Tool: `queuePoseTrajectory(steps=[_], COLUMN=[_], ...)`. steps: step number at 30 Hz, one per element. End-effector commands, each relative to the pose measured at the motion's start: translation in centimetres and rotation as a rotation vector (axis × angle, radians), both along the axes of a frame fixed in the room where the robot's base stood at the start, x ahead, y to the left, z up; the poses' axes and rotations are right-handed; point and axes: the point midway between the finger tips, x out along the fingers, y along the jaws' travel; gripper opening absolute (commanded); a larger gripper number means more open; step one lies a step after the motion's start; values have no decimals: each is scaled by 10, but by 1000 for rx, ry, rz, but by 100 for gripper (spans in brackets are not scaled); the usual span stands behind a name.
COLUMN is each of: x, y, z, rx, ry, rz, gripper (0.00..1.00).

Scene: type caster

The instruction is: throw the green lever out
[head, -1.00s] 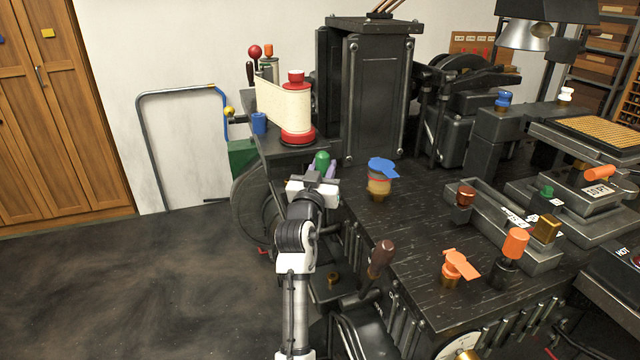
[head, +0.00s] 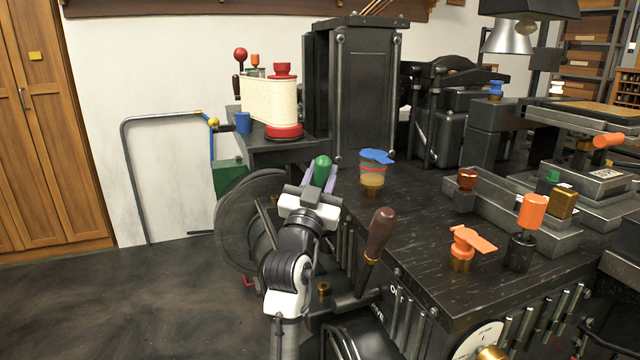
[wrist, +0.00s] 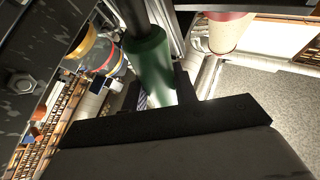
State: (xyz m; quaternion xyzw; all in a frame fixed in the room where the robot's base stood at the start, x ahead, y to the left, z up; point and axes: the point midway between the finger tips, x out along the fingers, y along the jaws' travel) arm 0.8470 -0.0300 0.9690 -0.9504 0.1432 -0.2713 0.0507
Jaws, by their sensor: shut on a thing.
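The green lever (head: 322,171) has a rounded green grip and stands at the left side of the black machine. My gripper (head: 318,180) is around the green grip, its pale purple fingers on either side of it. In the wrist view the green lever (wrist: 148,66) runs down between the fingers, with a dark rod above the grip. My gripper is shut on the grip. The lower part of the lever is hidden behind my gripper in the head view.
A blue-topped jar (head: 373,170) stands close to the right of the lever. A red-ended paper roll (head: 270,103) sits behind it on a shelf. A brown-handled lever (head: 378,240) rises to the right of my arm. Open floor (head: 130,290) lies to the left.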

Motion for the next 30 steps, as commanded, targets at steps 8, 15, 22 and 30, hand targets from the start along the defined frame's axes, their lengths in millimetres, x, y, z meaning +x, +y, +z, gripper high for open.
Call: queuePoseTrajectory(steps=[8, 15, 22, 30], x=[-3, -3, -2, -7], y=[-1, -2, -1, 1], z=[-2, -2, -1, -7], rx=[5, 6, 5, 4], ry=[-8, -9, -7, -8], rz=[-1, -1, -1, 1], gripper=[0, 34, 49, 49])
